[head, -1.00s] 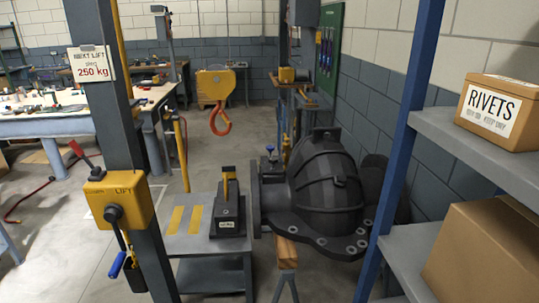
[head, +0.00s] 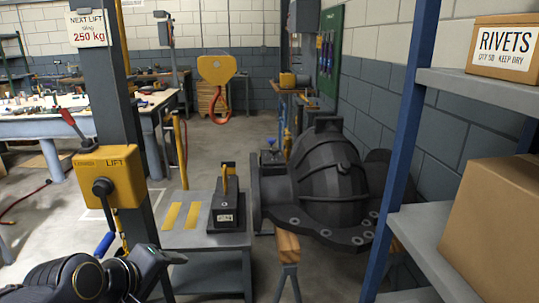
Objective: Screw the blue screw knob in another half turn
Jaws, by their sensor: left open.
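My left gripper (head: 178,258) is at the lower left, well apart from the knob and nearer to me. It is open, and I see nothing between its fingers. My right gripper is not in view.
A yellow lift box (head: 108,178) with a blue-handled crank is on the post at left. A low grey table (head: 205,240) carries a black block (head: 227,212). A blue-framed shelf (head: 480,90) closes in the right. A yellow hoist block (head: 216,68) hangs behind.

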